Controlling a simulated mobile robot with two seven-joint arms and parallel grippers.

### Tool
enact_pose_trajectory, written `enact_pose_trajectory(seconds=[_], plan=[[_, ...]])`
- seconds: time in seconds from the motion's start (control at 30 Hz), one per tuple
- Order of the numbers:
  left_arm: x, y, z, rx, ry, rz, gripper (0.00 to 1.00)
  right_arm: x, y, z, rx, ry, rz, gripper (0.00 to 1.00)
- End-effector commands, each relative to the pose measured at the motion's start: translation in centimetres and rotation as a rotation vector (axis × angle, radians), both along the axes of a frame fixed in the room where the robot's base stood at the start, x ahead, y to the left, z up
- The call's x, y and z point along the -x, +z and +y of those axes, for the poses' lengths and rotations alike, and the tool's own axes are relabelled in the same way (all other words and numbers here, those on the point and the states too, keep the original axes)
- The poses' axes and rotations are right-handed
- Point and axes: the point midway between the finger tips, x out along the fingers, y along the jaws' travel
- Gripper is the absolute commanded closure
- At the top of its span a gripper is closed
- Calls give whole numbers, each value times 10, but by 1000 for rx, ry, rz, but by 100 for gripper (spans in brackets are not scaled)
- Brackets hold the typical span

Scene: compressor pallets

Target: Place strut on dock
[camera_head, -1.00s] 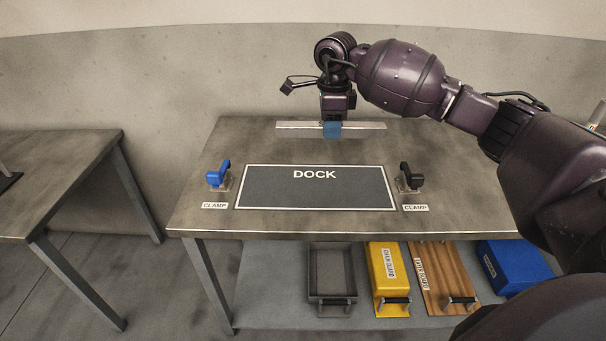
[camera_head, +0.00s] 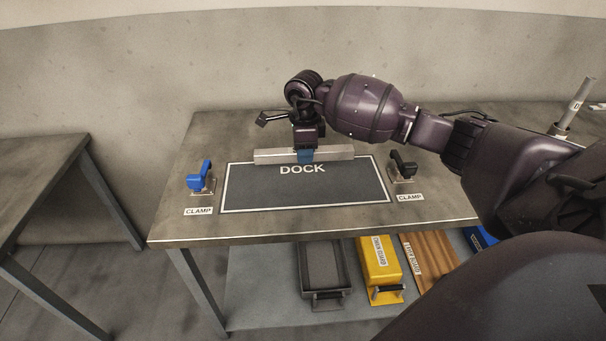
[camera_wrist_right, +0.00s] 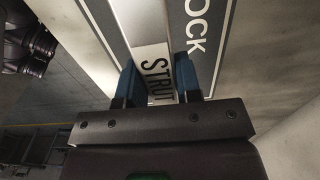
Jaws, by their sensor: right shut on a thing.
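The strut (camera_head: 335,152) is a long pale metal bar lying sideways at the far edge of the dock. My right gripper (camera_head: 305,157) is shut on its middle, blue fingers on either side. In the right wrist view the strut (camera_wrist_right: 143,22), labelled STRUT, runs between the two fingertips (camera_wrist_right: 158,80). The dock (camera_head: 300,189) is a dark rectangle with a white border on the table. The strut overlaps the dock's far border in the picture; I cannot tell whether it touches the surface. My left gripper is not in view.
A blue clamp (camera_head: 200,177) stands left of the dock and a black clamp (camera_head: 403,165) right of it. The shelf below holds a grey tray (camera_head: 323,292), a yellow chain guard (camera_head: 380,270) and a wooden board (camera_head: 428,262). Another table (camera_head: 40,170) stands left.

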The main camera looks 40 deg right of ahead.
Motion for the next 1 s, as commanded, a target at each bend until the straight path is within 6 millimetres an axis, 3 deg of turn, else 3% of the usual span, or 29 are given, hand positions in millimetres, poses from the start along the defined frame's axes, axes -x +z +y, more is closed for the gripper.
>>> enact_pose_trajectory(seconds=[0.1,0.37,0.67,1.0], plan=[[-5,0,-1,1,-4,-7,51,0,-22,0,-1,0,2,100],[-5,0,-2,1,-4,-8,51,-1,-36,0,-1,0,-2,100],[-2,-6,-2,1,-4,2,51,0,-74,0,-2,1,1,100],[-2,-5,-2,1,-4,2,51,-1,-76,0,0,1,-2,100]])
